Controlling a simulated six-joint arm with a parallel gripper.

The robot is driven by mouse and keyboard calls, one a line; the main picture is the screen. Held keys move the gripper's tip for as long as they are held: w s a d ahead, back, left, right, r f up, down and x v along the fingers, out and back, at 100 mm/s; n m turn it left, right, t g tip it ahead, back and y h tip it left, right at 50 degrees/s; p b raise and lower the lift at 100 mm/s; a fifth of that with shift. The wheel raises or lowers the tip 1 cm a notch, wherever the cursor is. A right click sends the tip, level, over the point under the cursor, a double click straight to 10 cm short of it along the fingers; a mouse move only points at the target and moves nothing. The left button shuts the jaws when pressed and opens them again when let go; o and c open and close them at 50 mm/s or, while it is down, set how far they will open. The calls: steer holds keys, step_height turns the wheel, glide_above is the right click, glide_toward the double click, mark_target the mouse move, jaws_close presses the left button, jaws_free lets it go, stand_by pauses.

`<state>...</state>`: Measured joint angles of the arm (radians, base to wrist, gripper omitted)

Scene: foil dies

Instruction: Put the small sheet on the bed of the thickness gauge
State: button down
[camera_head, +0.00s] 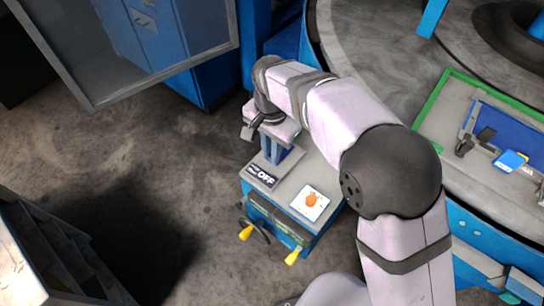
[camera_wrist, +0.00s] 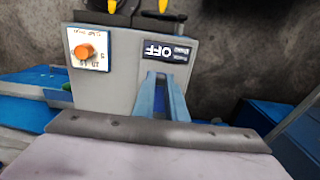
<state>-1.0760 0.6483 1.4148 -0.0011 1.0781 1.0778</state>
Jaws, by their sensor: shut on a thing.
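My gripper (camera_head: 254,130) is at the far end of my arm, at the head of a grey and blue machine (camera_head: 290,205). It appears closed, but what it holds is too small and too hidden to make out. I cannot make out the small sheet in either view. A device with a grey upright, black parts and a blue box (camera_head: 511,160) lies on the tray at the right. It may be the thickness gauge, but its bed is not clear.
A green-edged tray (camera_head: 448,100) sits on the round table (camera_head: 385,50). A framed glass panel (camera_head: 130,40) hangs upper left.

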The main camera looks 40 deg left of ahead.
steer(key=shift+f+p, duration=0.6)
steer(key=shift+f, duration=1.3)
steer(key=shift+f, duration=0.2)
steer(key=c, duration=1.8)
jaws_free()
steer(key=shift+r, duration=0.1)
step_height(320, 180, up, 12)
steer(key=shift+r+b, duration=0.15)
steer(key=shift+b, duration=1.1)
